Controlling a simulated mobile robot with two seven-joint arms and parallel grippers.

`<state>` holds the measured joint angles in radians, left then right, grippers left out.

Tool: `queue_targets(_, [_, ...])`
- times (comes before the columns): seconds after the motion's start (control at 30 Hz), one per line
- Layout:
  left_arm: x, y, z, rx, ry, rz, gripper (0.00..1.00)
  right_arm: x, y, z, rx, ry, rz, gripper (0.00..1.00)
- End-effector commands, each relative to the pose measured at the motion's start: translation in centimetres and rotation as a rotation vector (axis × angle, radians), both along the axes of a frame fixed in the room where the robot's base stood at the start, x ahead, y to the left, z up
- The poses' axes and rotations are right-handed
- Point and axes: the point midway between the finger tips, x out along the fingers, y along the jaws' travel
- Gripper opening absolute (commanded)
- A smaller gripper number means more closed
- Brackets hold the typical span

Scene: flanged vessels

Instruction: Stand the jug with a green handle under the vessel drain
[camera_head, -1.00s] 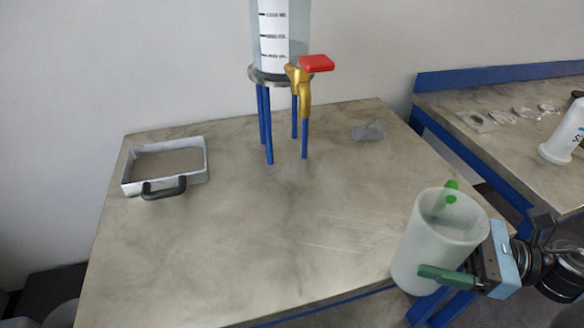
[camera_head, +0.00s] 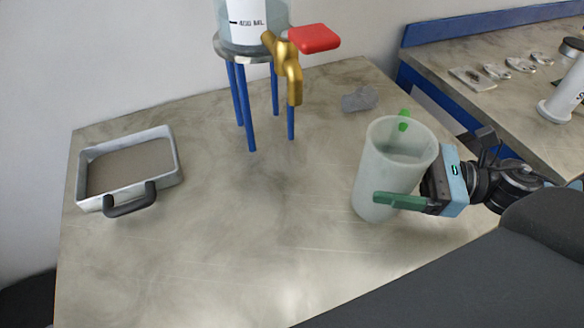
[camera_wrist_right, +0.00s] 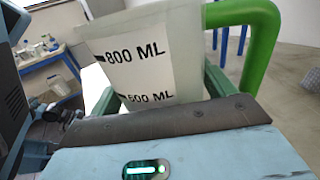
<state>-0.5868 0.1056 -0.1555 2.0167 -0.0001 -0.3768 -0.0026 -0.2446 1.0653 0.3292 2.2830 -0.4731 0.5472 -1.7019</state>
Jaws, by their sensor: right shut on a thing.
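The jug (camera_head: 388,165) is a frosted, translucent beaker with a green handle (camera_head: 404,120), upright at the right of the table in the head view. My right gripper (camera_head: 410,196) is shut on it from the right, its green fingers around the jug. In the right wrist view the jug (camera_wrist_right: 140,60) shows its 800 ML mark, and the green handle (camera_wrist_right: 262,45) is beside it. Whether the jug touches the table is unclear. The vessel (camera_head: 250,22) stands on blue legs, with a brass drain tap (camera_head: 288,68) and red lever (camera_head: 313,38). My left gripper is not in view.
A metal tray with a black handle (camera_head: 160,175) lies at the table's left. The table (camera_head: 240,225) is clear between tray and jug. A second bench (camera_head: 440,70) with small items stands at the right.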

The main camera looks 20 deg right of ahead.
Motion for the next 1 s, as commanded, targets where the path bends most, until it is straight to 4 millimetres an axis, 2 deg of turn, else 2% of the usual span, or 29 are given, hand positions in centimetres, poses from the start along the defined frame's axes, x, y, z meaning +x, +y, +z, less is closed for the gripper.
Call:
queue_targets(0.23, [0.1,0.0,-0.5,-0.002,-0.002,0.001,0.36,1.7,2.8,0.0,-0.004,-0.002,0.004,0.55])
queue_targets(0.87, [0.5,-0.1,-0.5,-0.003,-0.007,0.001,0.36,4.4,7.0,0.2,-0.002,-0.005,0.000,0.55])
queue_targets(1.0, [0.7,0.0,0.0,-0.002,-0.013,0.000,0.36,5.1,8.0,0.3,0.002,-0.005,-0.003,0.55])
